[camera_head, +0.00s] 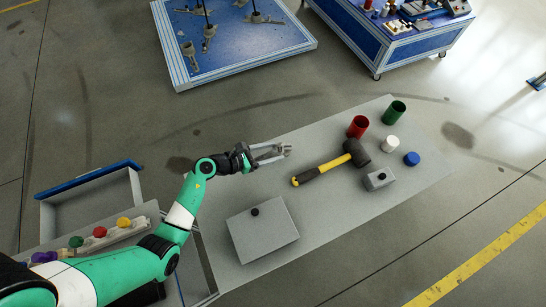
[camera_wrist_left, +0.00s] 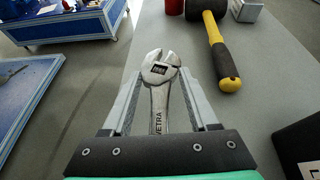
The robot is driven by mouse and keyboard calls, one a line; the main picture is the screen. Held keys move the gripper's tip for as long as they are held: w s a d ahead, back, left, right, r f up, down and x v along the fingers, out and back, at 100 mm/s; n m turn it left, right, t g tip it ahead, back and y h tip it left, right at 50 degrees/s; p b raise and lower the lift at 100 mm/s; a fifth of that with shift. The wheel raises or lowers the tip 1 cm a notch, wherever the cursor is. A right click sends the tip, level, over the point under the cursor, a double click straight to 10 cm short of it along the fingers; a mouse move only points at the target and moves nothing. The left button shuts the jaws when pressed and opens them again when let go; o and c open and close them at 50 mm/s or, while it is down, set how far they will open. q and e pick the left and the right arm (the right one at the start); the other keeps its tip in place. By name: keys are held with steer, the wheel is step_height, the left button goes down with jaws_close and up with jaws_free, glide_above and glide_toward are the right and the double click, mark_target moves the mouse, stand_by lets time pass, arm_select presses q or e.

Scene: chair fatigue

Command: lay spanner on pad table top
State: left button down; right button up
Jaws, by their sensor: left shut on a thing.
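My left gripper (camera_head: 272,153) is over the far left edge of the grey table top (camera_head: 325,215). In the left wrist view its two fingers (camera_wrist_left: 163,95) flank a silver adjustable spanner (camera_wrist_left: 159,118), and it is shut on it. The spanner's jaw head points forward, away from the wrist, and its lower handle is hidden behind the gripper body. How high the spanner is above the table top, I cannot tell. My right gripper is not in view.
A mallet (camera_head: 330,167) with a yellow-black handle lies right of the gripper. Beyond it stand red (camera_head: 357,126) and green (camera_head: 396,112) cylinders, a white cylinder (camera_head: 390,143), a blue cap (camera_head: 411,158) and a grey block (camera_head: 379,179). A grey box (camera_head: 262,232) with a black knob sits nearer.

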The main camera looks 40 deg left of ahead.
mark_target(266, 158)
arm_select(q)
steer(key=f+b, duration=0.2)
steer(key=f, duration=0.1)
steer(key=shift+w+d+f, duration=0.1)
steer(key=shift+w+d, duration=0.05)
steer(key=shift+w, duration=0.2)
steer(key=shift+f+b, duration=0.3)
steer(key=shift+f, duration=0.15)
steer(key=shift+c, duration=0.8)
jaws_free()
steer(key=shift+s, duration=0.1)
steer(key=shift+r, duration=0.1)
steer(key=shift+s+r+p, duration=0.15)
steer(key=shift+r+p, duration=0.05)
steer(key=shift+p, duration=0.15)
steer(key=p+v, duration=0.3)
steer(key=v, duration=0.8)
steer(key=shift+s+p, duration=0.3)
